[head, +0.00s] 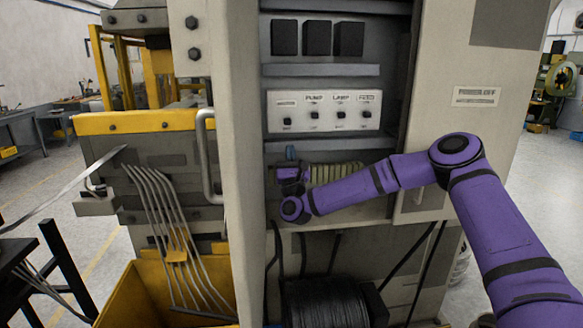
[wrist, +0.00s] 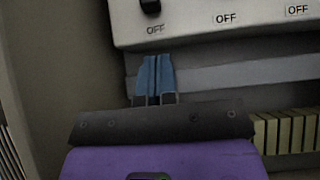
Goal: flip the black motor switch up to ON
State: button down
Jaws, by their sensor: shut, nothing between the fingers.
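The white switch panel (head: 325,110) is set in the open cabinet and carries a row of several small black switches. The leftmost black switch (head: 287,121) has a label too small to read; its lever appears down. The wrist view shows a black switch (wrist: 150,7) at the top edge, just above an OFF label, with its upper part cut off. My gripper (head: 290,152) is below the left end of the panel. Its blue fingers (wrist: 157,75) are shut with nothing between them, a little below the panel's lower edge and apart from the switch.
A grey ledge (wrist: 235,75) runs behind the fingers, below the panel. A ribbed yellowish block (head: 337,172) sits below, behind my arm. Cabinet walls stand on both sides. Black boxes (head: 317,38) are above the panel. A black cable spool (head: 325,302) is at the bottom.

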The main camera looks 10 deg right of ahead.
aim_at(289, 123)
jog(key=shift+w+r, duration=0.2)
jog(key=shift+r, duration=0.7)
jog(key=shift+w+r, duration=0.25)
jog(key=shift+r, duration=0.65)
jog(key=shift+w+r, duration=0.2)
jog(key=shift+r, duration=0.7)
jog(key=shift+r, duration=1.1)
notch_tip(289, 123, down, 5)
jog(key=shift+s+r, duration=0.1)
jog(key=v, duration=0.9)
jog(key=shift+s, duration=0.25)
